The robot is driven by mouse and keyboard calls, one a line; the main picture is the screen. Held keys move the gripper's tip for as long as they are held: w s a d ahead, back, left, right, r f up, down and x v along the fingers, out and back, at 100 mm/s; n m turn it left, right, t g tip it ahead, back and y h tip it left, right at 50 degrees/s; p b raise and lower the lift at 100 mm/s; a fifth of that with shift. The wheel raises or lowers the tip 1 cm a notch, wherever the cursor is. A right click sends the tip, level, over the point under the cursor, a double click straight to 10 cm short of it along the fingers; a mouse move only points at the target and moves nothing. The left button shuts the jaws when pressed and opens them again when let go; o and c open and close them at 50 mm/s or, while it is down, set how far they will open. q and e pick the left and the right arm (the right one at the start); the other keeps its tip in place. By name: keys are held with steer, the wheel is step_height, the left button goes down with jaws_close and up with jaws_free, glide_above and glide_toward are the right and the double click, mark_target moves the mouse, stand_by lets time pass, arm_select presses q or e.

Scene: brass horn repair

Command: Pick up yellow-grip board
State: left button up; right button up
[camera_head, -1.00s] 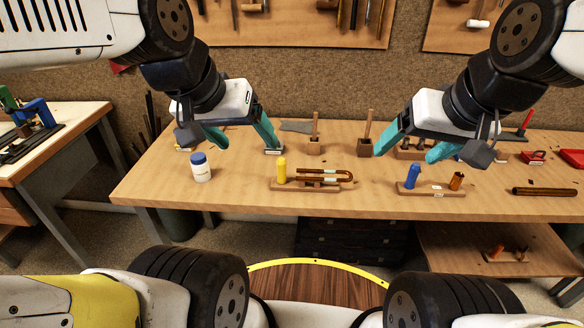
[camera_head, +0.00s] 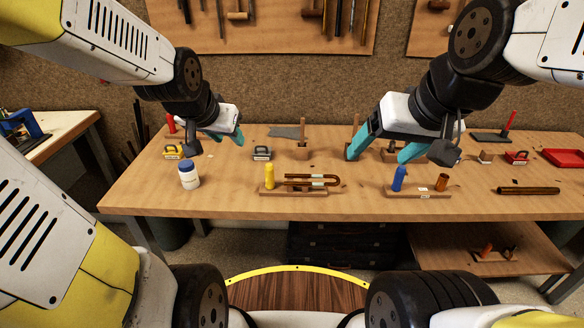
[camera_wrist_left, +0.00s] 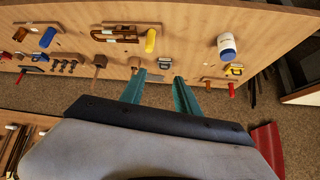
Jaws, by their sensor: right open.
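The yellow-grip board (camera_head: 293,193) lies on the near middle of the workbench. Its upright yellow grip (camera_head: 269,176) stands at its left end, and a brass U-shaped tube (camera_head: 312,180) lies beside the grip. In the left wrist view the yellow grip (camera_wrist_left: 150,40) shows at the top, beyond the fingers. My left gripper (camera_head: 228,137) is above the back left of the bench, apart from the board. Its teal fingers (camera_wrist_left: 158,84) are spread and empty. My right gripper (camera_head: 381,153) is open and empty above the bench, right of and behind the board.
A white bottle with blue lid (camera_head: 189,175) stands left of the board. A blue-grip board (camera_head: 420,192) lies to the right. Small stamps and wooden blocks (camera_head: 302,153) stand behind. A dark rod (camera_head: 528,191) and red tray (camera_head: 563,158) are at far right.

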arm_select(q)
steer(key=w+f+m+t, duration=0.1)
steer(key=w+f+m, duration=0.1)
steer(key=w+f, duration=0.65)
steer(key=m+t+h, duration=0.2)
steer(key=t+h, duration=0.2)
steer(key=h, duration=0.1)
glide_toward(268, 179)
steer(key=w+d, duration=0.3)
steer(key=shift+w+f, duration=0.2)
steer(key=shift+f, duration=0.15)
steer(key=s+f+n+t+y, duration=0.2)
steer(key=s+f+n+t, duration=0.1)
steer(key=s+n+t, duration=0.15)
steer(key=shift+m, duration=0.35)
steer(key=x, duration=0.7)
steer(key=a+x, duration=0.1)
steer(key=x, duration=0.3)
steer(key=shift+w+r, duration=0.25)
steer(key=shift+w, duration=0.15)
jaws_close()
